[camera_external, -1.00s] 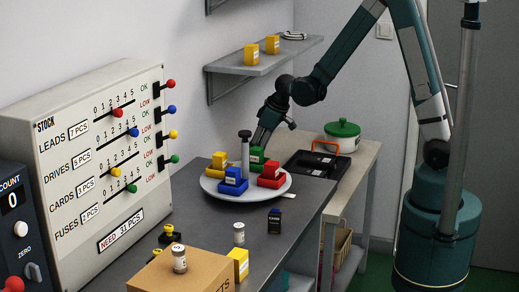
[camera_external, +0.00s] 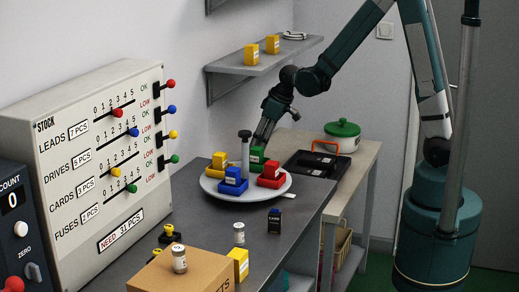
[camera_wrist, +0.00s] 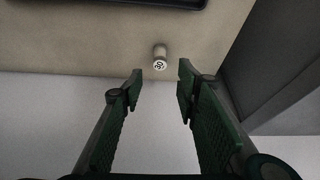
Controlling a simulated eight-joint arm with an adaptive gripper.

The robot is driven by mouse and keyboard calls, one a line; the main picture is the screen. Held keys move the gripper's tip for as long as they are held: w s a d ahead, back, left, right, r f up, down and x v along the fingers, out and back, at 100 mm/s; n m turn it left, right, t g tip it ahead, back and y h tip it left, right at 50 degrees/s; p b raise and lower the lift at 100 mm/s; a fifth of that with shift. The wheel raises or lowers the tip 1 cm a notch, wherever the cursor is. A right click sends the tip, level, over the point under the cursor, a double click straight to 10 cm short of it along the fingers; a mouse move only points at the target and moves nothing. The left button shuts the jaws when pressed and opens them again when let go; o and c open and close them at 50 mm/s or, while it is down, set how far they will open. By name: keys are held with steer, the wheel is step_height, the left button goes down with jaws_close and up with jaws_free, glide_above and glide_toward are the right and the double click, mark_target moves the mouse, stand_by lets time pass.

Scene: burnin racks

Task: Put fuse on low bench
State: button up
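A small tan cylinder with a white, dark-marked end (camera_wrist: 160,56), which looks like a fuse, stands on the beige low bench (camera_wrist: 95,35) in the wrist view. My gripper (camera_wrist: 160,80) is open and empty, its two dark green fingers apart with the cylinder showing beyond the gap between their tips. The low bench also shows in the external view (camera_external: 367,153), behind the dark bench. There my gripper's tips are hidden behind the plate's contents, and so is this cylinder. Similar labelled cylinders stand on the dark bench (camera_external: 239,233) and on a cardboard box (camera_external: 180,259).
A black tray (camera_external: 318,162) and a green-lidded pot (camera_external: 342,137) occupy the low bench. A white plate (camera_external: 210,186) with coloured blocks and a grey post (camera_external: 245,150) stands close to my gripper. A wall shelf (camera_external: 265,66) hangs to the left of my arm.

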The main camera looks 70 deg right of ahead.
steer(key=shift+r, duration=0.1)
steer(key=s+a+r+t, duration=0.1)
steer(key=s+a+r, duration=0.3)
steer(key=s+r, duration=0.25)
steer(key=s+a+r, duration=0.4)
steer(key=s+r, duration=0.2)
steer(key=r, duration=0.2)
steer(key=s+a+r, duration=0.2)
steer(key=s+a, duration=0.1)
steer(key=s, duration=0.5)
steer(key=s+a+r+t, duration=0.1)
steer(key=s+a+r, duration=0.1)
steer(key=s, duration=0.7)
steer(key=shift+a+r+m+t, duration=0.3)
steer(key=shift+a+r+m, duration=0.05)
steer(key=shift+a+m, duration=0.1)
